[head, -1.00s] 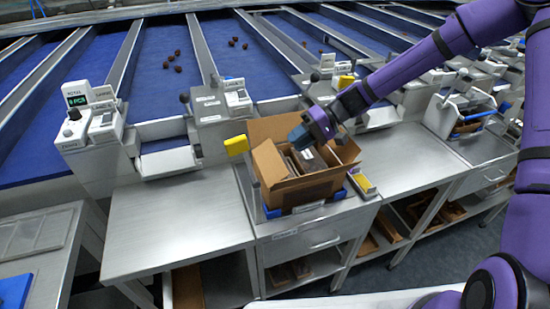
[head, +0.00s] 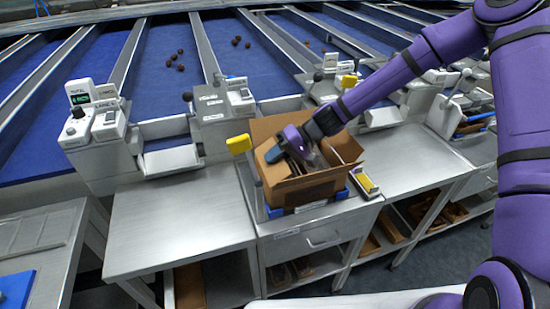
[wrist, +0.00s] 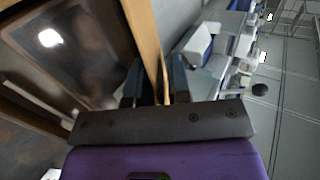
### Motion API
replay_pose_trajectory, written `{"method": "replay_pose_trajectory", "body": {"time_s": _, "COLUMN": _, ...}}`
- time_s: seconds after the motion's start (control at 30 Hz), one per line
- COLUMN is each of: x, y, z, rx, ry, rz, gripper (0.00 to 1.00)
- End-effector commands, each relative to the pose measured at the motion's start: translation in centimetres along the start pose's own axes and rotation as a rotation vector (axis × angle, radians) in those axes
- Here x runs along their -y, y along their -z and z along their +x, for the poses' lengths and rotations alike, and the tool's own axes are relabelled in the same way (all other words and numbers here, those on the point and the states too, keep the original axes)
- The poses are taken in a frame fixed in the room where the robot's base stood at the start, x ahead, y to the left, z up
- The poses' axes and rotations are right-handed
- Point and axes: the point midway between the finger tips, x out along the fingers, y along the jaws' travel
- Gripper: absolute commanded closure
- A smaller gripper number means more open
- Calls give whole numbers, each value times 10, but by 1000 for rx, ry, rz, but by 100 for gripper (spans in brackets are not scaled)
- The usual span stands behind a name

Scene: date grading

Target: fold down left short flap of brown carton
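The brown carton (head: 305,189) stands open on the bench. Its left short flap (head: 268,167) stands up at the left side. My gripper (head: 275,153) is at the top of that flap, its blue fingertips overlapping the flap's upper edge in the head view. In the wrist view the flap (wrist: 146,40) shows nearly edge-on and runs down between the two fingers of my gripper (wrist: 157,78). The fingers are apart, one on each side of the flap, with a gap visible. Part of the carton's inside is hidden behind my gripper and arm.
A yellow paddle (head: 239,144) stands just left of the carton. A small tray with a yellow item (head: 364,182) lies to its right. Weighing stations with displays (head: 92,115) line the back. The steel benchtop (head: 180,215) to the left is clear.

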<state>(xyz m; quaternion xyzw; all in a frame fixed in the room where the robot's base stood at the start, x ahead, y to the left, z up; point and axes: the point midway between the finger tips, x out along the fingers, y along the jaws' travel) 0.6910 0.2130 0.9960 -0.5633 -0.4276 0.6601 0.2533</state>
Motion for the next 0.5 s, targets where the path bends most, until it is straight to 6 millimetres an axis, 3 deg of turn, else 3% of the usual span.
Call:
{"method": "replay_pose_trajectory", "body": {"time_s": 0.07, "x": 0, "y": 0, "z": 0, "rx": 0, "ry": 0, "rz": 0, "gripper": 100}}
{"method": "replay_pose_trajectory", "body": {"time_s": 0.5, "x": -4, "y": 0, "z": 0, "rx": 1, "ry": 52, "rz": 3, "gripper": 100}}
